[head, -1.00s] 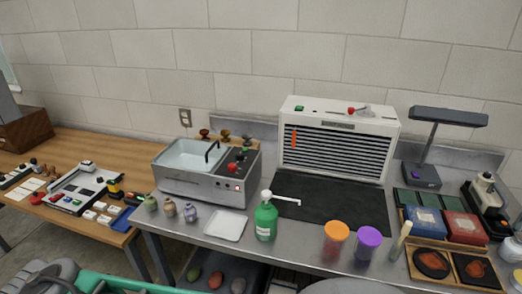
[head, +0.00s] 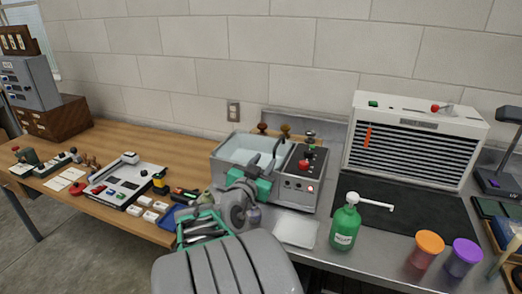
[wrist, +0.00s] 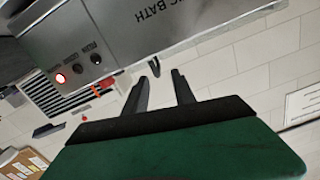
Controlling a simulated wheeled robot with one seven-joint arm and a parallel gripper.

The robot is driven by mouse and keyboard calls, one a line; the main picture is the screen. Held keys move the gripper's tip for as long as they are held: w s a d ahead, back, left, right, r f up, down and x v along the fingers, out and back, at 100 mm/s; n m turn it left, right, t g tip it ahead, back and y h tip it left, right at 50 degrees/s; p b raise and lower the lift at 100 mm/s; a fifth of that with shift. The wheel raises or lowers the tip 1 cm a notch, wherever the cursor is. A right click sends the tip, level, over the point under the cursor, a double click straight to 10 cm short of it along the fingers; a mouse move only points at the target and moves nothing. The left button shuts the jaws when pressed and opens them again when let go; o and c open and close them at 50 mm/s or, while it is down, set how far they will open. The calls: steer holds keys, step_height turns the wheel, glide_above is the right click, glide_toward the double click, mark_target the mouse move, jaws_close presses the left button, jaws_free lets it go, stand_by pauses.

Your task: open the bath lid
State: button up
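The ultrasonic bath (head: 296,187) is a grey metal box on the steel bench, with a dark control panel, a red knob and a lit red light. Its pale lid (head: 236,150) lies shut over the basin at the left. A dark bent handle (head: 276,147) shows at the lid's right side, partly behind my gripper. My gripper (head: 262,165) is over the bath's front edge, close to the handle. In the wrist view, the bath's labelled front (wrist: 130,25) is at upper left, and the two dark fingers (wrist: 163,82) stand apart with nothing seen between them. I cannot tell whether they touch the handle.
A green pump bottle (head: 345,226) and a white tray (head: 296,231) stand just right of my arm. Brown and dark knobs (head: 285,130) stand behind the bath. A white louvred cabinet (head: 415,140) is at right. Small tools and boxes cover the wooden table (head: 190,155) at left.

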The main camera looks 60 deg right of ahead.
mark_target(274, 149)
steer(key=shift+s+d+r+h, duration=0.35)
steer(key=shift+d+r, duration=0.1)
steer(key=shift+d, duration=0.2)
steer(key=d, duration=0.2)
steer(key=d+p, duration=0.1)
steer(key=d, duration=0.1)
steer(key=w+d+p, duration=0.1)
steer(key=d, duration=0.2)
steer(key=shift+d, duration=0.1)
steer(key=shift+c, duration=0.4)
jaws_close()
steer(key=shift+w, duration=0.1)
